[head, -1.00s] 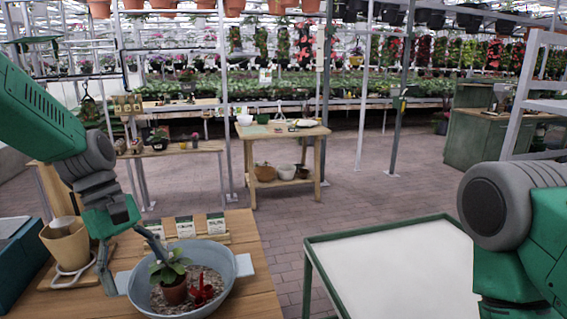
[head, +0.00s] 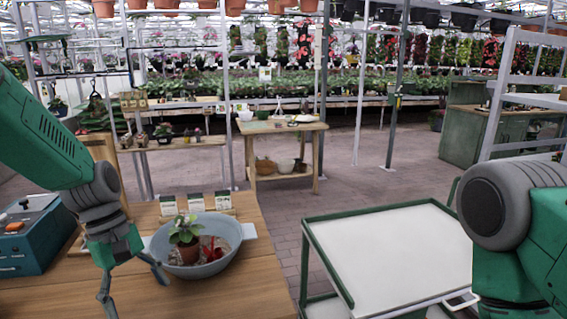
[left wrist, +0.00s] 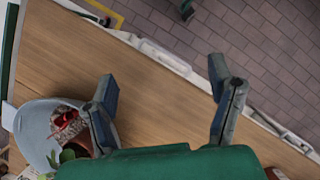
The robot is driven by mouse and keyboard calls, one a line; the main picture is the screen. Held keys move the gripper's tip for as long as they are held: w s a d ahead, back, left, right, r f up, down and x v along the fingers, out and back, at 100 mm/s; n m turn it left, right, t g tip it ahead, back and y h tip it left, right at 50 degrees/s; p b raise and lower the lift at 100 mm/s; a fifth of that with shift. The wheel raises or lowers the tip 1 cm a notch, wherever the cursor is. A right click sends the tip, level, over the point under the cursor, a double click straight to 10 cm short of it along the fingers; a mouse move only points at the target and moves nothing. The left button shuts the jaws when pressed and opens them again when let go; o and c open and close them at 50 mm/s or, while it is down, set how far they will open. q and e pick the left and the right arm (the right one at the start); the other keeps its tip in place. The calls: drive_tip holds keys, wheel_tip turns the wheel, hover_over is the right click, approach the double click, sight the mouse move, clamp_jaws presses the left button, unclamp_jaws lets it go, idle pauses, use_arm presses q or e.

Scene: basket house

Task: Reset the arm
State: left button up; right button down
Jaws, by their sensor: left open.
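My left gripper (head: 134,287) is open and empty in the head view, above the wooden table (head: 215,292) at the near left of the grey basin. Its two spread fingers (left wrist: 165,105) show in the left wrist view with bare tabletop and floor behind them. The grey basin (head: 217,268) holds gravel, a small potted plant (head: 187,238) and a red object. The basin also shows at the lower left of the left wrist view (left wrist: 32,135). My right arm shows at the right of the head view, but its gripper is out of view.
A green-framed cart with a white top (head: 390,250) stands right of the table. A blue box (head: 30,240) sits at the table's left. Small cards (head: 195,203) stand behind the basin. A wooden stand (head: 283,127) is farther back, with open brick floor around it.

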use_arm(q)
drive_tip(key=s+a+f+m+y+b, duration=0.15)
drive_tip(key=s+f, duration=0.35)
drive_tip(key=f, duration=0.6)
drive_tip(key=s+a+f+m+y+b, duration=0.1)
drive_tip(key=s+f+m+b, duration=0.3)
drive_tip(key=f, duration=0.7)
drive_tip(key=s+f+m+t+b, duration=0.1)
drive_tip(key=s+f+m, duration=0.2)
drive_tip(key=s+f, duration=0.3)
drive_tip(key=s+f+m+t+b, duration=0.1)
drive_tip(key=s+f+m+b, duration=0.1)
drive_tip(key=s+f, duration=0.4)
drive_tip(key=s+m, duration=0.1)
drive_tip(key=s, duration=0.4)
drive_tip(key=shift+s+d+f+t+y, duration=0.15)
drive_tip(key=shift+s+d+t+y, duration=0.1)
drive_tip(key=shift+d+t+y, duration=0.1)
drive_tip(key=shift+w+m, duration=0.15)
drive_tip(key=shift+m, duration=0.1)
